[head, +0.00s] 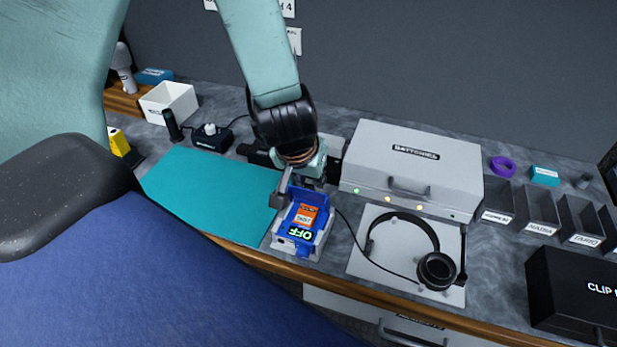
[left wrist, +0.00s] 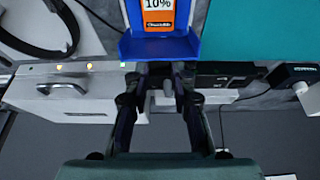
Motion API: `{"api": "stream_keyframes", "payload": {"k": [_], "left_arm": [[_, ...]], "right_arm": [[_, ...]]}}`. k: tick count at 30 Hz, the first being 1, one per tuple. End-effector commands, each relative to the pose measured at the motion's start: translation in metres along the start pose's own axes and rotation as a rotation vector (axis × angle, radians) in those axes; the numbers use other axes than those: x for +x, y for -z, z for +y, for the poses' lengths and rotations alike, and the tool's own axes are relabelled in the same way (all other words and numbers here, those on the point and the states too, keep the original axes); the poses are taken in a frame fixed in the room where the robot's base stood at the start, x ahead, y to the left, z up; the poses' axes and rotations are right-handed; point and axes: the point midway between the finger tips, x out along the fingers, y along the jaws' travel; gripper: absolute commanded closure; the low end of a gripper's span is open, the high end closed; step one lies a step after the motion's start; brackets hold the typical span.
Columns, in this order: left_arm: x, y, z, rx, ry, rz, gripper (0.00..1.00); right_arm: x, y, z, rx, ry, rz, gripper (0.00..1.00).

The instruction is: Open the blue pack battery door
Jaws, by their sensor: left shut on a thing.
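The blue pack (head: 285,239) lies in a pale cradle near the table's front edge, its green OFF display facing front. An orange battery label (head: 307,215) shows in its top; in the left wrist view this orange battery (left wrist: 158,18) reads 10%. A blue flap, the battery door (left wrist: 160,48), stands up at the pack's far end, with the orange battery exposed. My left gripper (head: 298,188) is at that far end, shut on the door; its fingers (left wrist: 160,78) meet the door's edge in the left wrist view. The fingers partly hide the door in the head view. My right gripper is not in view.
A grey BATTERIES case (head: 412,150) stands behind right. A headset (head: 437,268) lies on a pale mat to the right, its cable running near the pack. A teal mat (head: 205,190) lies clear to the left. Small bins (head: 540,205) and a black box (head: 570,290) stand farther right.

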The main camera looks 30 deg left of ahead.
Motion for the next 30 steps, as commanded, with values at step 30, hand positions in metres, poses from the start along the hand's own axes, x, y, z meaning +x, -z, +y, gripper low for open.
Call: {"api": "stream_keyframes", "payload": {"k": [30], "left_arm": [[0.001, 0.007, 0.000, 0.001, 0.002, 0.007, 1.00]], "right_arm": [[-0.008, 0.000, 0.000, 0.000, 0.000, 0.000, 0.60]]}}
